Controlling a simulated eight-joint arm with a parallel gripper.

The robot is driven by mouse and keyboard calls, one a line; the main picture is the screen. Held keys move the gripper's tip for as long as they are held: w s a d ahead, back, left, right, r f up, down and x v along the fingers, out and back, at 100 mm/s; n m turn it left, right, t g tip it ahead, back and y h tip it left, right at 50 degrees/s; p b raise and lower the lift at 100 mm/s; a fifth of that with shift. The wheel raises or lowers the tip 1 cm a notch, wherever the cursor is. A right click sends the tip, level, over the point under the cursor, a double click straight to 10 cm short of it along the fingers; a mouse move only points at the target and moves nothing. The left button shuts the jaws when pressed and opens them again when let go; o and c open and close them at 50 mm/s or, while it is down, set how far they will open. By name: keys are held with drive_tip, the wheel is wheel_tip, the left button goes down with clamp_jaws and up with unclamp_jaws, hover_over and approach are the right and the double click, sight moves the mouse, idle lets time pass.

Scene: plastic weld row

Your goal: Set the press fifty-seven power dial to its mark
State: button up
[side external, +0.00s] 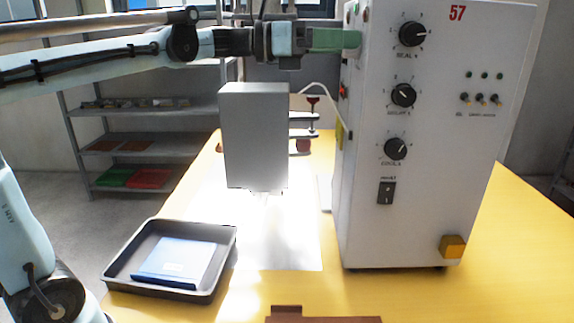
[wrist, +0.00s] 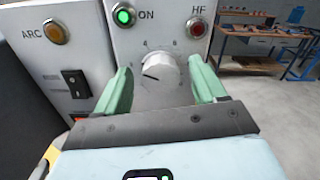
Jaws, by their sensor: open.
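The press marked 57 (side external: 420,150) is a tall white cabinet on the yellow table. My gripper (side external: 350,39) is at the upper left side of this cabinet, its green fingers pointing at it. In the wrist view, a pale grey round dial (wrist: 161,72) with a dark pointer line sits between the open fingers of my gripper (wrist: 160,75). The fingers stand either side of it; I cannot tell whether they touch it. The pointer line lies toward the left, slightly down. A 4 and a 6 show above it; the target mark cannot be made out.
A lit green ON lamp (wrist: 124,16) and a red HF lamp (wrist: 197,27) are above the dial. An amber ARC lamp (wrist: 55,32) and black switch (wrist: 76,84) are left. A black tray (side external: 110,272) holds a blue item.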

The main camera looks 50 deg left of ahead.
drive_tip(key=c, duration=1)
drive_tip(key=shift+c, duration=0.2)
drive_tip(key=shift+n, duration=0.4)
drive_tip(key=n, duration=1.2)
drive_tip(key=shift+w+a+f+n, duration=0.1)
drive_tip(key=shift+a+f+n, duration=0.05)
drive_tip(key=shift+n, duration=0.25)
